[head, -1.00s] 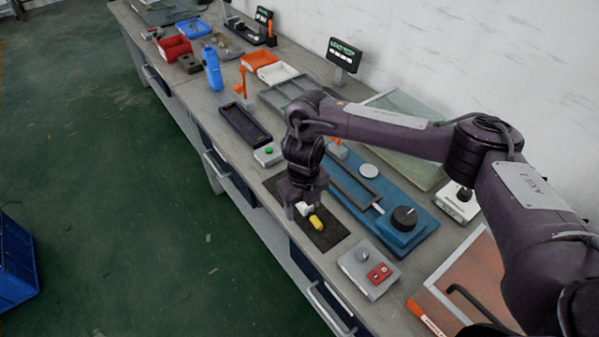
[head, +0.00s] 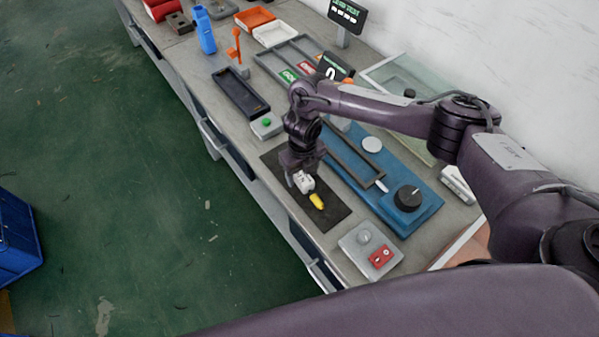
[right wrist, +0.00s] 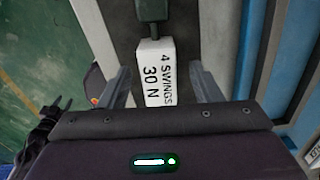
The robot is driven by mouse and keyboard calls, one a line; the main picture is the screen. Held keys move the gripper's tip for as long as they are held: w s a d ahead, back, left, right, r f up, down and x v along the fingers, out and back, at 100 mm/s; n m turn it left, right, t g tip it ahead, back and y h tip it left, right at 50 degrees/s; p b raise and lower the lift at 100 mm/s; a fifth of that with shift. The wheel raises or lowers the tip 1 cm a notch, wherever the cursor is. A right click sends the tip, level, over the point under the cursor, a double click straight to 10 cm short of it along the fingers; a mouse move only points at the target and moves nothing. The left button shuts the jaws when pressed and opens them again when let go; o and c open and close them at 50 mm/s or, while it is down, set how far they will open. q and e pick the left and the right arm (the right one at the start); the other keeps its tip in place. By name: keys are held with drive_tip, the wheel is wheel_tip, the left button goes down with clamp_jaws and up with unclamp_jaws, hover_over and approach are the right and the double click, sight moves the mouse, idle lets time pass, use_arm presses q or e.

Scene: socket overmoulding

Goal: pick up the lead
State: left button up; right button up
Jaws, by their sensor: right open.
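A white block (head: 305,182) lies on the black mat (head: 331,217) at the bench's near edge, with a yellow piece (head: 317,201) beside it. In the right wrist view the white block (right wrist: 155,75) is printed "4 SWINGS 30 N" and joins a dark green piece (right wrist: 152,12) at its far end. I cannot tell which of these parts belong to the lead. My right gripper (head: 301,176) is low over the mat. In the right wrist view its open fingers (right wrist: 163,85) stand on either side of the white block, with gaps showing. My left gripper is not in view.
Right of the mat is a blue fixture (head: 405,205) with a black knob. A grey box with a red switch panel (head: 371,250) stands in front, and a green-button box (head: 266,125) and dark tray (head: 240,93) behind. A dark arm link of mine crosses the bottom.

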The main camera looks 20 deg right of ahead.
drive_tip(key=shift+s, duration=0.1)
drive_tip(key=c, duration=1.1)
drive_tip(key=shift+r, duration=0.1)
